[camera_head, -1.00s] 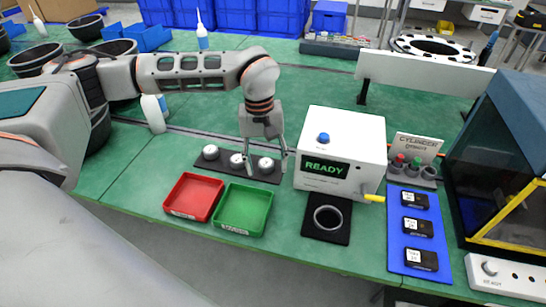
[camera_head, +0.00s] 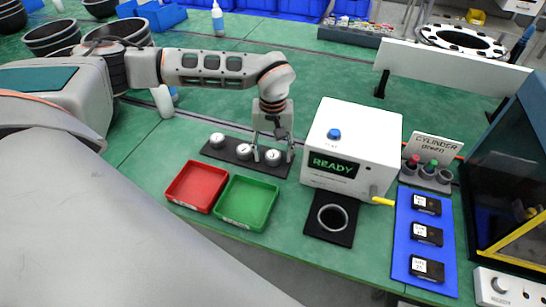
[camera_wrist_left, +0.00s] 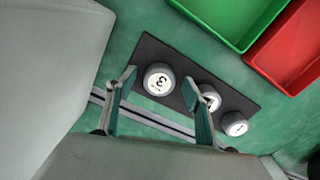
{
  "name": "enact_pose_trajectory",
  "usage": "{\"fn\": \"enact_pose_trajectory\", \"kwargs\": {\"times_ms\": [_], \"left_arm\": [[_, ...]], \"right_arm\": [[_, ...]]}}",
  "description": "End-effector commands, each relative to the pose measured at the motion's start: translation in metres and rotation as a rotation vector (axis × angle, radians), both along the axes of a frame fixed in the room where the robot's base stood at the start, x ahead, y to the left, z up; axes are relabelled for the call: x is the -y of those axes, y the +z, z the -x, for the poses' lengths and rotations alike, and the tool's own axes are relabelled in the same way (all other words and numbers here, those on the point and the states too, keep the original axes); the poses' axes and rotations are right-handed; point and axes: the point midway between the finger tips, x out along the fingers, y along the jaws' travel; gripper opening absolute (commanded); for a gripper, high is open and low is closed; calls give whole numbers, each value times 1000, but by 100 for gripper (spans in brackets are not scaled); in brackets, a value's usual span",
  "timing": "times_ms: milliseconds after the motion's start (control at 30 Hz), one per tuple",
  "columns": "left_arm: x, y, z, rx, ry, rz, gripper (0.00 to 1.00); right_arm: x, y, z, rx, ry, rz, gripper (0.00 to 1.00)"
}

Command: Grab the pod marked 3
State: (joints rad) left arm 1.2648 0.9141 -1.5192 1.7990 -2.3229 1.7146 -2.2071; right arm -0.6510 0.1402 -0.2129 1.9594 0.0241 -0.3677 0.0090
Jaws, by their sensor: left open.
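The pod marked 3 (camera_wrist_left: 159,82) is a grey round pod with a white top. In the head view it is the rightmost pod (camera_head: 273,157) on a dark strip (camera_head: 219,150), beside the white box. My left gripper (camera_head: 273,156) is open over this pod. In the left wrist view its two fingertips (camera_wrist_left: 159,79) appear on either side of the pod, and no contact is visible. The pod marked 2 (camera_wrist_left: 211,99) is partly hidden by one finger. The pod marked 1 (camera_wrist_left: 235,124) sits at the strip's other end. My right gripper is not in view.
A white box (camera_head: 350,145) with a READY screen stands right of the strip. A red tray (camera_head: 195,187) and a green tray (camera_head: 246,203) lie in front of it. A black pad with a ring (camera_head: 332,217) and a blue mat (camera_head: 404,258) are farther right.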

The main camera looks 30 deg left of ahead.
Motion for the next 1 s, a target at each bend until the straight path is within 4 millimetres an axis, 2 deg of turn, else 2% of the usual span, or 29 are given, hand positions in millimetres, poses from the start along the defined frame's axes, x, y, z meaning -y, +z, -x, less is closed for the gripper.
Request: {"fn": "enact_pose_trajectory", "kwargs": {"times_ms": [267,400,433,767,1000], "left_arm": [[1,-4,0,1,0,1,52],[1,-4,0,1,0,1,19],[1,-4,0,1,0,1,14],[0,-3,0,1,0,1,14],[1,12,-1,3,-1,1,14]], "right_arm": [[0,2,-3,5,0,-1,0],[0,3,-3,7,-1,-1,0],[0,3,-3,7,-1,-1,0],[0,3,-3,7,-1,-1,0],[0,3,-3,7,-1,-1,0]]}}
